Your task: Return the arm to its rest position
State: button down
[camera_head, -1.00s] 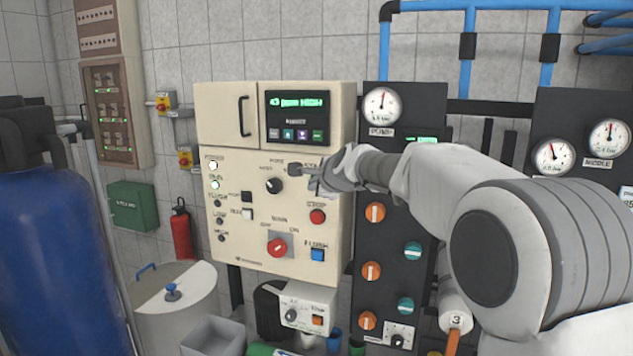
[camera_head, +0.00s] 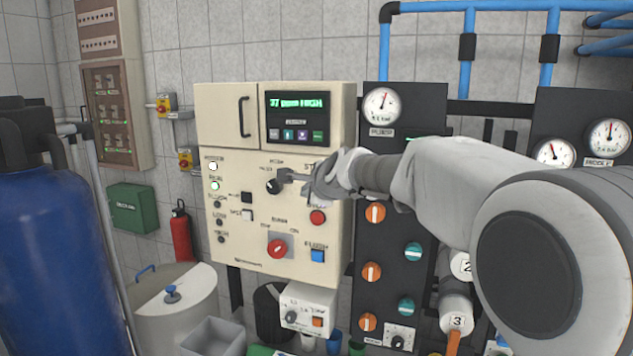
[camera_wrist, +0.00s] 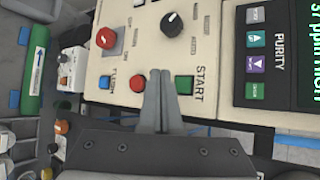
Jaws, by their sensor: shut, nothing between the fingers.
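My gripper (camera_head: 290,176) is in front of the beige control panel (camera_head: 290,245), its tip just right of the black mode knob (camera_head: 272,187) in the head view. In the wrist view my gripper (camera_wrist: 160,75) has its fingers together and empty. They point at the panel between the red button (camera_wrist: 137,83) and the green START button (camera_wrist: 184,84). I cannot tell the exact gap to the panel, but no contact shows. In the head view my gripper and wrist hide the START button. My arm reaches in from the right.
The panel's display (camera_head: 297,117) reads 37 ppm HIGH. A black valve board (camera_head: 390,250) with a gauge (camera_head: 382,106) and orange and teal knobs stands behind my forearm. Right of it is another gauge board (camera_head: 595,110). A blue tank (camera_head: 60,260) stands at the left.

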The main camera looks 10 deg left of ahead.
jog(key=s+d+f+n+g+h, duration=0.25)
jog(key=s+d+n, duration=0.55)
jog(key=s+d, duration=1.05)
jog(key=s+d+f+n+g+h, duration=0.1)
jog(key=s+d+f, duration=0.4)
jog(key=s, duration=0.5)
jog(key=s+d+f+n+g+h, duration=0.2)
jog(key=s+d+f+n, duration=0.3)
jog(key=s, duration=0.5)
jog(key=shift+s+d+n+h, duration=0.2)
jog(key=shift+d+n+h, duration=0.45)
jog(key=shift+d, duration=0.55)
jog(key=shift+f, duration=0.1)
